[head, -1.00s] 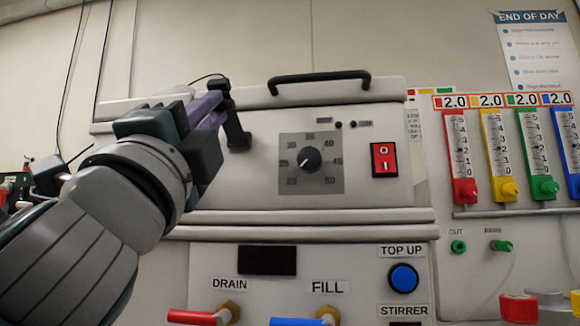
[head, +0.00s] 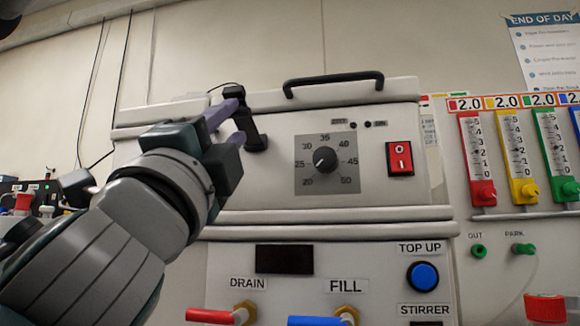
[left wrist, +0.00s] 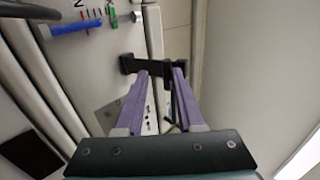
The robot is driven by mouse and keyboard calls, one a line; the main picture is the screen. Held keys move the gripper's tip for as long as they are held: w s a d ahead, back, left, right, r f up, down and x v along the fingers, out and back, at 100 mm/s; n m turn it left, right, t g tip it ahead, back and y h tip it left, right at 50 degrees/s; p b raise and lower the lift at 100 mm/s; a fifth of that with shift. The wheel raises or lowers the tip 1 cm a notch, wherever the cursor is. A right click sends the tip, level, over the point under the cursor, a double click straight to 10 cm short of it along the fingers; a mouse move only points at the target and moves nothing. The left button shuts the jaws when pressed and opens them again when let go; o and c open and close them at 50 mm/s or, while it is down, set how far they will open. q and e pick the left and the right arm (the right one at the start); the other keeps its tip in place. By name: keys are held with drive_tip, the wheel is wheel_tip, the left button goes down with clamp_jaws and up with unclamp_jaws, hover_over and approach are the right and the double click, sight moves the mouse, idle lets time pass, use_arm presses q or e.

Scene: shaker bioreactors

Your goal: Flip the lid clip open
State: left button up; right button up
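The lid clip (head: 245,122) is a black latch at the left end of the front of the white lid. Its upper end stands up and its foot rests against the lid's face. In the left wrist view the clip (left wrist: 131,65) lies across the fingertips as a dark bar. My left gripper (head: 238,120) is at the clip, with its two purple fingers apart. In the left wrist view a clear gap shows between the fingers (left wrist: 161,72). I cannot tell whether a finger touches the clip. My right gripper is not in view.
A black lid handle (head: 334,82) is right of the clip. A dial (head: 325,159) and a red switch (head: 400,158) are on the panel. Drain and fill valves (head: 317,321) stick out below. Coloured flow meters (head: 478,160) stand at the right.

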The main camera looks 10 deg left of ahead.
use_arm(q)
drive_tip(key=shift+o, duration=1.4)
drive_tip(key=shift+w+f, duration=0.1)
drive_tip(key=b+v, duration=0.3)
drive_tip(key=v, duration=0.7)
drive_tip(key=shift+b, duration=0.3)
